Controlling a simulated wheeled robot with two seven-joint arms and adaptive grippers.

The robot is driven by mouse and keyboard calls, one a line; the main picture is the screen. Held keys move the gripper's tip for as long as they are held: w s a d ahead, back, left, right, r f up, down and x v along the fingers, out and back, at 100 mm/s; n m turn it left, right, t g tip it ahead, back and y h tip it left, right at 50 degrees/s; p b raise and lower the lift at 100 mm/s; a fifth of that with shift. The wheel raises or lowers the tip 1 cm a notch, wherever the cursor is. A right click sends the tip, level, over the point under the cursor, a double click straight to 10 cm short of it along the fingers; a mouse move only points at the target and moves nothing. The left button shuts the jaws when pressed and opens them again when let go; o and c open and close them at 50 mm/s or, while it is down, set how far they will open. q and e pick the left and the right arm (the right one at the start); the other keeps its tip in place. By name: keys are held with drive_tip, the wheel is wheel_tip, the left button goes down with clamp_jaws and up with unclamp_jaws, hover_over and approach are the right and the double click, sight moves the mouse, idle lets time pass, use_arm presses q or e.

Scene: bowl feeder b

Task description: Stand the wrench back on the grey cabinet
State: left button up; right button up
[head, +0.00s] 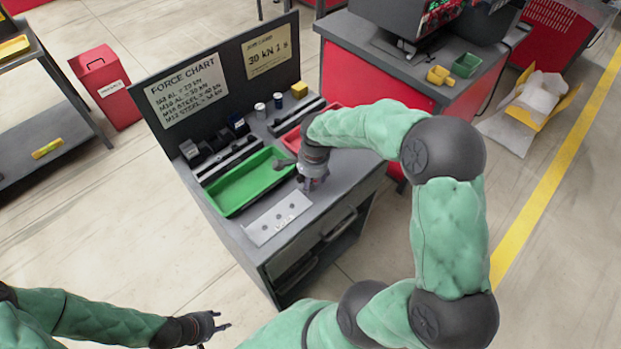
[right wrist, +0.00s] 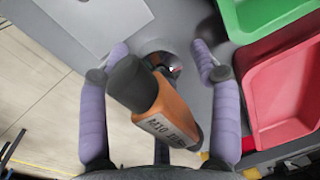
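The wrench (right wrist: 178,120) shows in the right wrist view as an orange body with a black end and dark lettering. It is between the fingers of my right gripper (right wrist: 160,52), with visible gaps to both purple fingers. Its lower end is partly hidden, so I cannot tell how it rests. In the head view my right gripper (head: 313,182) is low over the grey cabinet (head: 318,226), right of the green tray; the orange body is not clear there. The cabinet top also fills much of the wrist view (right wrist: 185,25). My left gripper (head: 212,326) is away from the cabinet at lower left, its fingers apart and empty.
On the cabinet are a green tray (head: 237,186), a red tray (head: 291,139), a pale plate with holes (head: 270,222) and small cylinders (head: 260,109). A force chart board (head: 215,80) stands at the back. A red workbench (head: 350,75) is behind.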

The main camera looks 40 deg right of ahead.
sight(313, 185)
drive_tip(key=shift+r, duration=0.1)
wheel_tip(313, 185, up, 12)
drive_tip(key=s+p, duration=0.1)
drive_tip(key=p, duration=0.3)
drive_tip(key=shift+s, duration=0.15)
idle(1.5)
